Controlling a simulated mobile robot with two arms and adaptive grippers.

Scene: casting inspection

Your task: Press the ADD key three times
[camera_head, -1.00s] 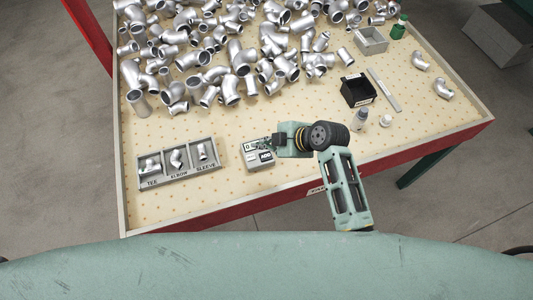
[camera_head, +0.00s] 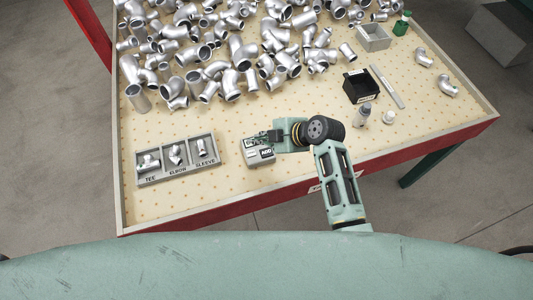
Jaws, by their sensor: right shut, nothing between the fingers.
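The small grey counter box (camera_head: 258,158) with the dark ADD key (camera_head: 266,153) sits near the table's front edge. My right gripper (camera_head: 256,139) reaches in from the right, with its shut, empty fingers over the back part of the box. The fingers partly hide the top of the box, including its display. I cannot tell whether the fingertips touch the box or hover above it. The ADD lettering is visible just in front of the fingers. My left gripper is not in view.
A grey tray (camera_head: 190,174) labelled TEE, ELBOW and SLEEVE holds fittings left of the box. Many metal fittings (camera_head: 236,70) are heaped at the back. A black bin (camera_head: 359,86), a small bottle (camera_head: 364,110) and a white-capped item (camera_head: 388,117) stand to the right.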

